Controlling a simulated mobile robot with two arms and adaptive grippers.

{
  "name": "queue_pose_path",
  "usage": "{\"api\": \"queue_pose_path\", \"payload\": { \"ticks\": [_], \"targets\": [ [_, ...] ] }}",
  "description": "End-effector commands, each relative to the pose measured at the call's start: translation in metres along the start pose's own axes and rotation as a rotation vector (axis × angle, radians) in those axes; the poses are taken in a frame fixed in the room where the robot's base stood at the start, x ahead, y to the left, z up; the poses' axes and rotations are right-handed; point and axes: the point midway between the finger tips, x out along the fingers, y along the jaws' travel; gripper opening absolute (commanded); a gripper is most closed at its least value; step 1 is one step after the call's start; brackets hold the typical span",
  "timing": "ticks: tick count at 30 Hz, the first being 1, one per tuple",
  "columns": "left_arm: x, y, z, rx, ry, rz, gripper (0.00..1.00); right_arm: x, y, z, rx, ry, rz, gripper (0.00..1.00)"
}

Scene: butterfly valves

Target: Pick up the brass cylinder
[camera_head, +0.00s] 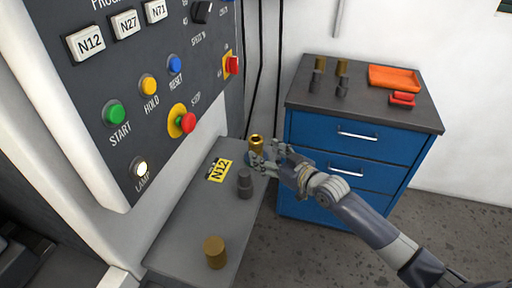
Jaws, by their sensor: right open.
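A plain brass cylinder (215,252) stands upright at the near end of the grey shelf. A second brass piece (256,143), with a dark opening in its top, is at the far end, right at my right gripper (262,160). My right gripper is open, and its fingers partly hide the lower part of that piece. I cannot tell whether they touch it. A dark grey stepped cylinder (245,184) stands upright on the shelf between the two brass pieces. My left gripper is not in view.
A blue drawer cabinet (350,150) at right bears several small brass and dark cylinders, an orange tray (394,79) and a red item (402,99).

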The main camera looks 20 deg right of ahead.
Motion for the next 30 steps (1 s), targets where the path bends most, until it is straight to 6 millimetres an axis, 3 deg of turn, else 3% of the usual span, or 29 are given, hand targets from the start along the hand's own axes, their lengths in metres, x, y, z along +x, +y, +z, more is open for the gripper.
{"api": "queue_pose_path", "payload": {
  "ticks": [6, 18, 29, 30],
  "targets": [
    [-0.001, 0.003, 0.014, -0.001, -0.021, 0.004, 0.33, 0.013, 0.0, -0.001, -0.002, 0.0, 0.0, 0.63],
    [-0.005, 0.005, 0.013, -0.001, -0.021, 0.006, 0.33, 0.057, 0.007, 0.0, -0.001, 0.0, 0.001, 0.63],
    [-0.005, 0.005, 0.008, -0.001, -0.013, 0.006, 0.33, 0.063, 0.007, 0.001, -0.002, 0.0, 0.0, 0.63],
    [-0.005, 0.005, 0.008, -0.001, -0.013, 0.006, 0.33, 0.063, 0.007, 0.001, -0.002, 0.0, 0.0, 0.54]
  ]
}}
